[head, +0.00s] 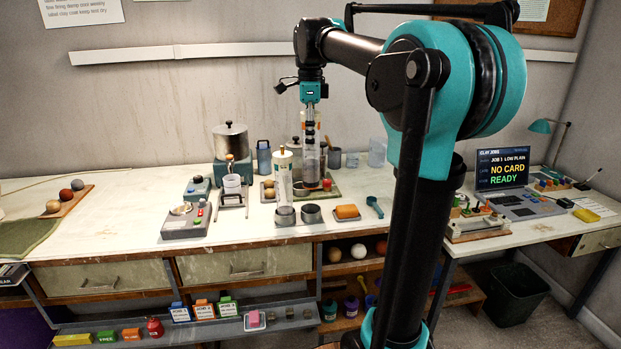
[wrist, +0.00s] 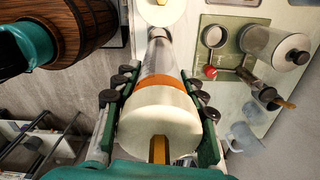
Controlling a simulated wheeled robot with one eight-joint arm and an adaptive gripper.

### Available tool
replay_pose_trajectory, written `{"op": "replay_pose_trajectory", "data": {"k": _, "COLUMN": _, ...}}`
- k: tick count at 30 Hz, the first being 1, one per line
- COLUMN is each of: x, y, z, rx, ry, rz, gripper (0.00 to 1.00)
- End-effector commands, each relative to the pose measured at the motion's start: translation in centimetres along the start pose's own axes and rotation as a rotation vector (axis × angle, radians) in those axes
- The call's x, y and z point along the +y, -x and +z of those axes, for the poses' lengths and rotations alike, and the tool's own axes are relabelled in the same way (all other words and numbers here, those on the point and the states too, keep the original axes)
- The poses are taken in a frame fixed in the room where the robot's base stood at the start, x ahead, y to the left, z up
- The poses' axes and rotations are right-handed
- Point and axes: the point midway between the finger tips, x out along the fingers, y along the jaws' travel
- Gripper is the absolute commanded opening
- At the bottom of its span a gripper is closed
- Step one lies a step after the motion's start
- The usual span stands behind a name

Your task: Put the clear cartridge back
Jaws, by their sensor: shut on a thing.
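My gripper (head: 310,118) points down over the back of the workbench, shut on the clear cartridge (head: 311,160). The cartridge is a see-through tube with an orange band and a pale end, and it hangs about upright. In the wrist view the cartridge (wrist: 158,65) lies between the two green-and-black fingers of my gripper (wrist: 160,100).
A green tray (head: 350,193) with a red-knobbed device lies behind the holders. A scale (head: 186,220) and a metal pot (head: 231,142) are to the left. The bench front is fairly clear.

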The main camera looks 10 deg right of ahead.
Motion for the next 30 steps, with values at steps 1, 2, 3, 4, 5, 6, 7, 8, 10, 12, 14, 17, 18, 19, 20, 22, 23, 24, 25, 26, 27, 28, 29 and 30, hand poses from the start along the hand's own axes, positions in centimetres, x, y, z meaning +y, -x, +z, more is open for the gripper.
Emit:
{"op": "replay_pose_trajectory", "data": {"k": 1, "x": 0.0, "y": -1.3, "z": 0.0, "rx": 0.0, "ry": 0.0, "rz": 0.0, "gripper": 0.0}}
{"op": "replay_pose_trajectory", "data": {"k": 2, "x": 0.0, "y": -2.0, "z": 0.0, "rx": 0.0, "ry": 0.0, "rz": 0.0, "gripper": 0.0}}
{"op": "replay_pose_trajectory", "data": {"k": 3, "x": 0.0, "y": -2.9, "z": 0.0, "rx": 0.0, "ry": 0.0, "rz": 0.0, "gripper": 0.0}}
{"op": "replay_pose_trajectory", "data": {"k": 4, "x": 0.0, "y": -3.6, "z": 0.0, "rx": 0.0, "ry": 0.0, "rz": 0.0, "gripper": 0.0}}
{"op": "replay_pose_trajectory", "data": {"k": 5, "x": 0.0, "y": -4.2, "z": 0.0, "rx": 0.0, "ry": 0.0, "rz": 0.0, "gripper": 0.0}}
{"op": "replay_pose_trajectory", "data": {"k": 6, "x": 0.0, "y": -5.0, "z": 0.0, "rx": 0.0, "ry": 0.0, "rz": 0.0, "gripper": 0.0}}
{"op": "replay_pose_trajectory", "data": {"k": 7, "x": 0.0, "y": -5.5, "z": 0.0, "rx": 0.0, "ry": 0.0, "rz": 0.0, "gripper": 0.0}}
{"op": "replay_pose_trajectory", "data": {"k": 8, "x": 0.0, "y": -6.0, "z": 0.0, "rx": 0.0, "ry": 0.0, "rz": 0.0, "gripper": 0.0}}
{"op": "replay_pose_trajectory", "data": {"k": 10, "x": 0.0, "y": -6.7, "z": 0.0, "rx": 0.0, "ry": 0.0, "rz": 0.0, "gripper": 0.0}}
{"op": "replay_pose_trajectory", "data": {"k": 12, "x": 0.0, "y": -7.2, "z": 0.0, "rx": 0.0, "ry": 0.0, "rz": 0.0, "gripper": 0.0}}
{"op": "replay_pose_trajectory", "data": {"k": 14, "x": 0.0, "y": -7.4, "z": 0.0, "rx": 0.0, "ry": 0.0, "rz": 0.0, "gripper": 0.0}}
{"op": "replay_pose_trajectory", "data": {"k": 17, "x": 0.0, "y": -8.2, "z": 0.0, "rx": 0.0, "ry": 0.0, "rz": 0.0, "gripper": 0.0}}
{"op": "replay_pose_trajectory", "data": {"k": 18, "x": 0.0, "y": -8.6, "z": 0.0, "rx": 0.0, "ry": 0.0, "rz": 0.0, "gripper": 0.0}}
{"op": "replay_pose_trajectory", "data": {"k": 19, "x": -0.1, "y": -9.1, "z": 0.0, "rx": 0.0, "ry": 0.0, "rz": 0.0, "gripper": 0.0}}
{"op": "replay_pose_trajectory", "data": {"k": 20, "x": -0.1, "y": -9.5, "z": 0.0, "rx": 0.0, "ry": 0.0, "rz": 0.0, "gripper": 0.0}}
{"op": "replay_pose_trajectory", "data": {"k": 22, "x": -0.1, "y": -10.5, "z": 0.0, "rx": 0.0, "ry": 0.0, "rz": 0.0, "gripper": 0.0}}
{"op": "replay_pose_trajectory", "data": {"k": 23, "x": -0.1, "y": -10.8, "z": 0.0, "rx": 0.0, "ry": 0.0, "rz": 0.0, "gripper": 0.0}}
{"op": "replay_pose_trajectory", "data": {"k": 24, "x": 0.0, "y": -11.0, "z": 0.0, "rx": 0.0, "ry": 0.0, "rz": 0.0, "gripper": 0.0}}
{"op": "replay_pose_trajectory", "data": {"k": 25, "x": 0.0, "y": -11.1, "z": 0.0, "rx": 0.0, "ry": 0.0, "rz": 0.0, "gripper": 0.0}}
{"op": "replay_pose_trajectory", "data": {"k": 26, "x": 0.0, "y": -11.2, "z": 0.0, "rx": 0.0, "ry": 0.0, "rz": 0.0, "gripper": 0.0}}
{"op": "replay_pose_trajectory", "data": {"k": 27, "x": 0.0, "y": -11.1, "z": 0.0, "rx": 0.0, "ry": 0.0, "rz": 0.0, "gripper": 0.0}}
{"op": "replay_pose_trajectory", "data": {"k": 28, "x": 0.0, "y": -11.1, "z": 0.0, "rx": 0.0, "ry": 0.0, "rz": 0.0, "gripper": 0.0}}
{"op": "replay_pose_trajectory", "data": {"k": 29, "x": 0.0, "y": -11.1, "z": 0.0, "rx": 0.0, "ry": 0.0, "rz": 0.0, "gripper": 0.0}}
{"op": "replay_pose_trajectory", "data": {"k": 30, "x": 0.0, "y": -11.1, "z": 0.0, "rx": 0.0, "ry": 0.0, "rz": 0.0, "gripper": 0.0}}
